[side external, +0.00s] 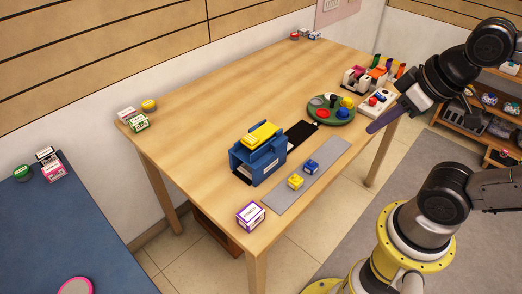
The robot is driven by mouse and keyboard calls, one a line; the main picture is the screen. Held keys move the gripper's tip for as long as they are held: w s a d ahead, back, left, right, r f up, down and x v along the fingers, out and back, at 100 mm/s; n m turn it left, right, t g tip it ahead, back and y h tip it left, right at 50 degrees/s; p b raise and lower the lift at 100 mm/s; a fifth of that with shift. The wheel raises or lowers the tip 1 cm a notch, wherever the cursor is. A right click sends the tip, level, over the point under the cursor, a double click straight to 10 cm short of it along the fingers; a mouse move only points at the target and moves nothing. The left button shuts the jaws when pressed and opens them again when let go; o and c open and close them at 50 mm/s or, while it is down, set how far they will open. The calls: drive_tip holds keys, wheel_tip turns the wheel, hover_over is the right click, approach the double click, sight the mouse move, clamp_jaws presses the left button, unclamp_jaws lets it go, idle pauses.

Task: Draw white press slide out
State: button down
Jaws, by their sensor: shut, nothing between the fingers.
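A blue press (262,166) with a yellow top (259,135) stands on the wooden table, near the middle of the front side.
A grey strip (283,198) with a yellow block (295,182) and a blue block (311,167) lies before the press. A purple-white box (250,216) sits at the front corner. A green round tray (345,121) with small items is near my gripper.

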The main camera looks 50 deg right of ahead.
drive_tip(key=c, duration=1.4)
unclamp_jaws()
drive_tip(key=o, duration=0.5)
drive_tip(key=r, duration=0.1)
drive_tip(key=w+r, duration=0.1)
drive_tip(key=shift+w+r+n, duration=0.25)
drive_tip(key=shift+r+n, duration=0.05)
drive_tip(key=shift+o, duration=0.9)
drive_tip(key=w, duration=0.1)
drive_tip(key=w+r, duration=0.2)
drive_tip(key=w, duration=0.1)
drive_tip(key=shift+d+r, duration=0.1)
drive_tip(key=shift+d, duration=0.1)
drive_tip(key=w+d+f+g, duration=0.2)
drive_tip(key=w+f, duration=0.1)
drive_tip(key=w, duration=0.6)
drive_tip(key=w+d+f+g, duration=0.1)
drive_tip(key=w+d+f, duration=0.15)
drive_tip(key=w, duration=0.75)
drive_tip(key=w+d+f+g, duration=0.1)
drive_tip(key=f, duration=0.7)
drive_tip(key=w+f, duration=0.1)
drive_tip(key=f, duration=0.6)
drive_tip(key=w+d+f+g, duration=0.1)
drive_tip(key=f, duration=0.7)
drive_tip(key=shift+d+f+g, duration=0.3)
drive_tip(key=shift+c, duration=0.3)
